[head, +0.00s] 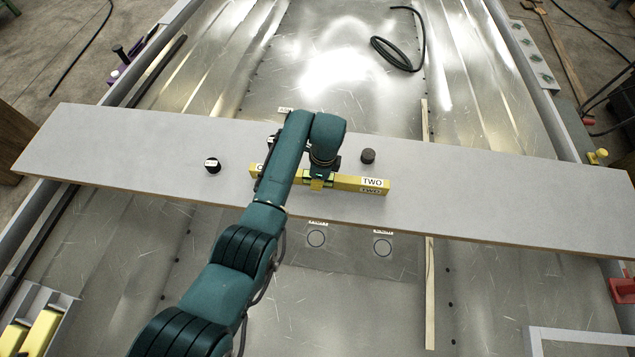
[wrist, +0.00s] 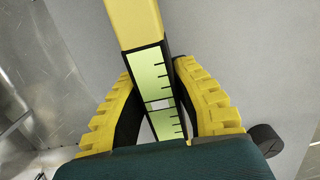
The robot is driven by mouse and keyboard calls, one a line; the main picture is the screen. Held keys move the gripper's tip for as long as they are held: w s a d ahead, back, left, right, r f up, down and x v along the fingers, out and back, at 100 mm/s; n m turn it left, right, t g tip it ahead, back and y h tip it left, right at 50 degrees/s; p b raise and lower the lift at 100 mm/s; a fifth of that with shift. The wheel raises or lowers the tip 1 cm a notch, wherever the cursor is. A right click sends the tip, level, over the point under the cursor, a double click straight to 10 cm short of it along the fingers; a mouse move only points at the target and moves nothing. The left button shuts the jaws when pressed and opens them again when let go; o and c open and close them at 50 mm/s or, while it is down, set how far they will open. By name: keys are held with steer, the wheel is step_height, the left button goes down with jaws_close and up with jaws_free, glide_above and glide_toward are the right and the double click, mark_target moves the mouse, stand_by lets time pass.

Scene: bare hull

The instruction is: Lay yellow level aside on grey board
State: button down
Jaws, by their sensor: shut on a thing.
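The yellow level (head: 345,183) shows in the head view at the middle of the grey board (head: 500,195), with a label reading TWO at its right end. My gripper (head: 318,183) is over the level's middle, with a yellow fingertip visible there. In the wrist view the level (wrist: 134,22) runs between the two yellow ridged fingers of my gripper (wrist: 158,98), which are shut on it around its green vial window. I cannot tell whether the level touches the board or is just above it.
A black round knob (head: 212,165) with a white label and a dark knob (head: 368,156) stand on the board either side of my gripper. Two marked circles (head: 316,239) lie on the metal floor in front. A black cable (head: 400,52) lies behind. The board's right half is clear.

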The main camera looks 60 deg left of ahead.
steer(key=shift+f, duration=0.7)
steer(key=shift+f, duration=0.2)
steer(key=c, duration=1)
jaws_free()
steer(key=shift+r, duration=0.1)
steer(key=r+p, duration=0.1)
steer(key=r, duration=0.3)
steer(key=r+p, duration=0.2)
steer(key=r, duration=0.2)
steer(key=w+r+p, duration=0.1)
steer(key=r, duration=0.3)
steer(key=shift+d+p, duration=0.3)
steer(key=shift+d, duration=0.1)
steer(key=shift+w, duration=0.1)
